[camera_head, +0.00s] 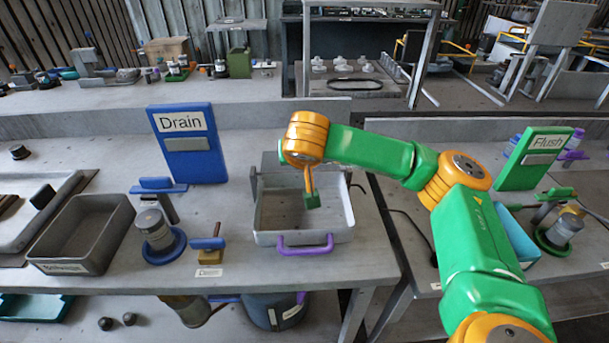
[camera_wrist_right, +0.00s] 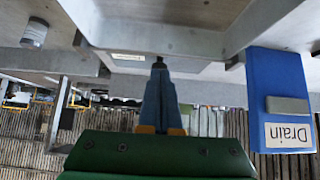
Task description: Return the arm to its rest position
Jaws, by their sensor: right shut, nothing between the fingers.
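My right arm (camera_head: 375,155), green with orange joints, comes in from the right in the head view. Its orange wrist joint is above the back of the grey tray with the purple handle (camera_head: 303,241). The wrist hides my right gripper's fingertips there. In the right wrist view my right gripper (camera_wrist_right: 159,64) has its blue fingers together, empty. A thin orange stem with a green block (camera_head: 312,201) shows below the wrist, over the tray; I cannot tell whether it belongs to my arm. My left gripper is not in view.
A blue Drain sign (camera_head: 187,158) stands left of the tray, upside down in the wrist view (camera_wrist_right: 285,105). A grey bin (camera_head: 84,235), a blue-based fixture (camera_head: 157,233) and a blue-handled block (camera_head: 209,245) stand left. A green Flush sign (camera_head: 533,160) stands on the right table.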

